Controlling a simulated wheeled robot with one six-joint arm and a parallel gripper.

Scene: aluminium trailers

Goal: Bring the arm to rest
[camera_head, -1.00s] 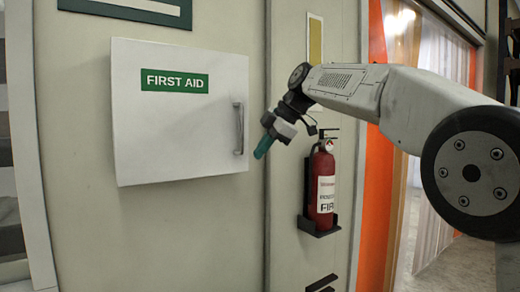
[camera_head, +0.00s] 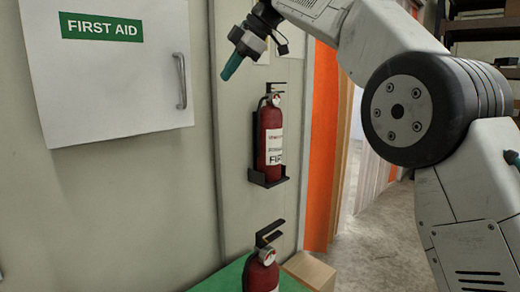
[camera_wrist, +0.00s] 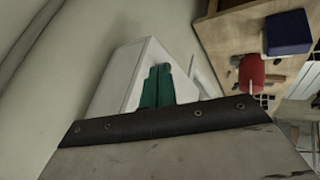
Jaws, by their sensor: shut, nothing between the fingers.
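My gripper (camera_head: 232,67) has teal fingertips held together, with nothing between them. In the head view it points down and left, in front of the wall between the first aid cabinet and the fire extinguisher. It appears clear of both. My arm is bent, with its big elbow joint at the right. In the wrist view the teal fingers (camera_wrist: 157,86) show in front of a white box-like body, probably the cabinet.
The white first aid cabinet (camera_head: 110,95) is closed, its handle on the right. A red fire extinguisher (camera_head: 270,140) hangs in a wall bracket. Another extinguisher (camera_head: 261,274) stands lower, by a green surface (camera_head: 218,280). The wrist view shows a wooden table (camera_wrist: 225,40) with a blue box (camera_wrist: 288,33).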

